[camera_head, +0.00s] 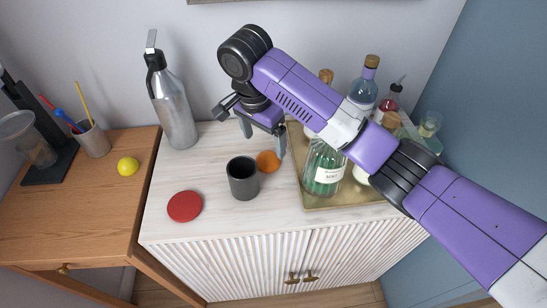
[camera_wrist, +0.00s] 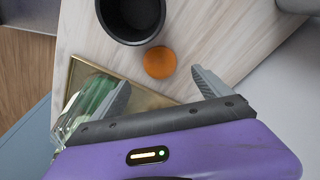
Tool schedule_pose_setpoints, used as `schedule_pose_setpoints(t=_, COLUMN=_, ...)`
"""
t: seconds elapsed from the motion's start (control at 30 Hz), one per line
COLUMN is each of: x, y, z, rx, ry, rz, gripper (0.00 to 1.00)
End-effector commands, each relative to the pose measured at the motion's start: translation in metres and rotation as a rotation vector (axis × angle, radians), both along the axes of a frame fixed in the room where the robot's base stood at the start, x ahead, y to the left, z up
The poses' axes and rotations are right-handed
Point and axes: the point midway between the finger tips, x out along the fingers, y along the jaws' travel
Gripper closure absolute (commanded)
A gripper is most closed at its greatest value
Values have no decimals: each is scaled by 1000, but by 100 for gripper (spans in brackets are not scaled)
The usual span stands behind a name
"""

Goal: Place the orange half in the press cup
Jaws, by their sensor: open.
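The orange half (camera_head: 267,161) lies on the pale wooden cabinet top, close beside a dark grey cup (camera_head: 243,178). In the wrist view the orange half (camera_wrist: 159,62) is a round orange piece just beyond my fingertips, and the grey cup (camera_wrist: 131,18) stands past it. My gripper (camera_head: 263,140) is open and empty above and behind the orange half; its two fingers spread in the wrist view (camera_wrist: 160,88). A black stand with a clear cup (camera_head: 25,135), possibly the press, is on the brown desk at far left, partly cut off by the frame.
A gold tray (camera_head: 325,202) with several bottles stands right of the orange half, under my arm. A silver siphon bottle (camera_head: 174,108) stands at the back left, a red disc (camera_head: 185,206) at the front. A lemon (camera_head: 128,166) and a pencil cup (camera_head: 93,140) are on the desk.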

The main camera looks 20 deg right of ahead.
Motion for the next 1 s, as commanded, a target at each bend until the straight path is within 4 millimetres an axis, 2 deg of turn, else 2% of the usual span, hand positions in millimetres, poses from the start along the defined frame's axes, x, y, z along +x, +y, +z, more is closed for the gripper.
schedule_pose_setpoints(t=0.1, x=0, y=-1, z=-16, rx=2, ry=1, rz=-4, gripper=12)
schedule_pose_setpoints(t=0.33, x=2, y=-6, z=-35, rx=0, ry=0, rz=-4, gripper=12)
schedule_pose_setpoints(t=0.6, x=4, y=-11, z=-69, rx=-1, ry=0, rz=-2, gripper=12)
schedule_pose_setpoints(t=0.9, x=5, y=-12, z=-75, rx=-1, ry=-1, rz=-1, gripper=12)
schedule_pose_setpoints(t=1.0, x=5, y=-12, z=-75, rx=0, ry=-1, rz=-1, gripper=30)
